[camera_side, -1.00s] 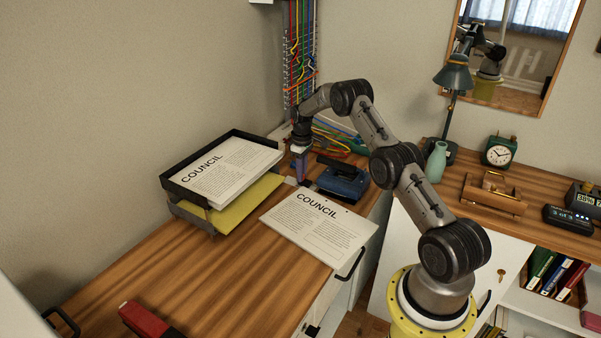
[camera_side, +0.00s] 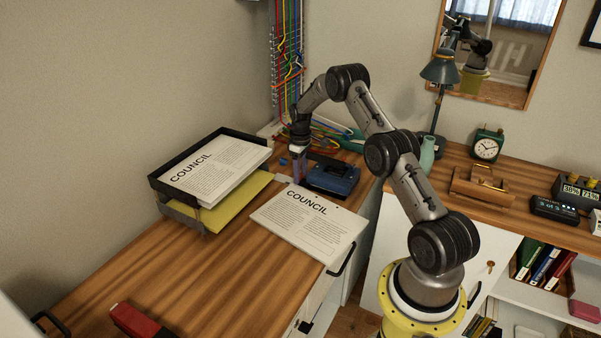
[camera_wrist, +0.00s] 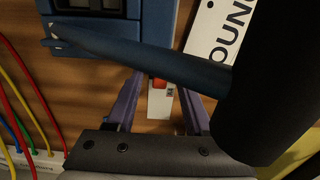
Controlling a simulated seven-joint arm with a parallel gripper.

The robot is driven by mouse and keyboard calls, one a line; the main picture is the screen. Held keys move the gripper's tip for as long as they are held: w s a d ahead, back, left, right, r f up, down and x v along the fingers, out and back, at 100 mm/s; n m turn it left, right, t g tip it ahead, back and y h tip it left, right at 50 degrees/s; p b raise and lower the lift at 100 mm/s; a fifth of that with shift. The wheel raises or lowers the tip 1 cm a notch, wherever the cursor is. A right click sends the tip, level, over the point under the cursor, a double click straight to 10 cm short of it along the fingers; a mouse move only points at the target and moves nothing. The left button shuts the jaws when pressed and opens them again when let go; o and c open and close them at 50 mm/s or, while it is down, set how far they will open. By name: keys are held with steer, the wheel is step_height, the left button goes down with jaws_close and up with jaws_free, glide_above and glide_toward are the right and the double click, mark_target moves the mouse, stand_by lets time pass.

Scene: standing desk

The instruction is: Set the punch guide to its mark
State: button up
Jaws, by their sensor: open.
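The blue hole punch (camera_side: 333,178) sits on the desk behind the loose stack of papers; its body also shows at the top of the wrist view (camera_wrist: 158,12). A flat white strip with an orange-red block on it, which looks like the punch guide (camera_wrist: 160,104), lies between my finger pads in the wrist view. My gripper (camera_side: 298,178) points down just left of the punch, fingers low near the desk. It is open, with a finger on each side of the strip (camera_wrist: 160,90). A dark blue bar crosses above in the wrist view and hides part of the punch. The guide's mark cannot be made out.
A paper stack (camera_side: 310,226) headed COUNCIL lies close in front of the punch. A two-level tray (camera_side: 157,182) with papers stands to the left. Coloured cables (camera_side: 325,132) run behind my gripper. A red object (camera_side: 139,320) lies at the front; the desk between is clear.

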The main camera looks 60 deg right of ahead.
mark_target(301, 174)
step_height(301, 174, up, 14)
stand_by(0.6)
